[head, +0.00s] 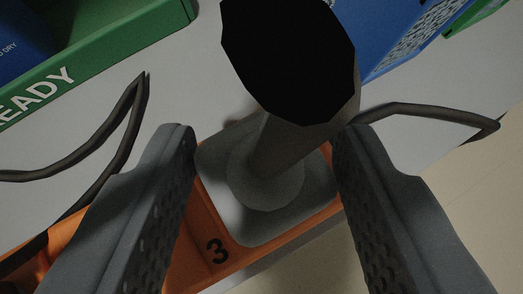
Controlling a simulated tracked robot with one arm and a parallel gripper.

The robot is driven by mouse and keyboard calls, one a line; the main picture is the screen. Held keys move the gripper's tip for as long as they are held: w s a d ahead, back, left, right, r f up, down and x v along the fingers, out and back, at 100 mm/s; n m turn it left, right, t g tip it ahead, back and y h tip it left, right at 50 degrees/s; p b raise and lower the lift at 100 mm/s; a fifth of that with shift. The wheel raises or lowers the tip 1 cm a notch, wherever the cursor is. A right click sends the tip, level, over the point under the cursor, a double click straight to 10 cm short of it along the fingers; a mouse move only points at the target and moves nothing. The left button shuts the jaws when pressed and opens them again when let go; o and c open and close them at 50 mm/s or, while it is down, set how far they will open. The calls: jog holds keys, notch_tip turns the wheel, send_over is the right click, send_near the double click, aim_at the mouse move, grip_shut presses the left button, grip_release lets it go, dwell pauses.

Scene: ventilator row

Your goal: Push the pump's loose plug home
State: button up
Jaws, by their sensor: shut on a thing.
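A grey plug (266,170) with a rounded square base stands on an orange power strip (200,235), beside the printed number 3. A thick grey stem rises from the plug toward the camera and ends in a large black face (290,62), which hides part of the scene behind it. My gripper (266,150) is shut on the plug, one ridged finger at its left and one at its right. I cannot tell from this angle whether a gap remains under the plug. The pump is not identifiable in this view.
A dark cable (132,112) bends across the pale surface (210,70) at left, and another cable (430,111) loops at right. A green tray marked "READY" (95,60) is at upper left. A blue box (400,40) is at upper right. Beige floor shows at lower right.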

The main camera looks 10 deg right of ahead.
jog(key=shift+s, duration=0.1)
jog(key=o, duration=1)
jog(key=shift+f, duration=0.1)
jog(key=o, duration=0.5)
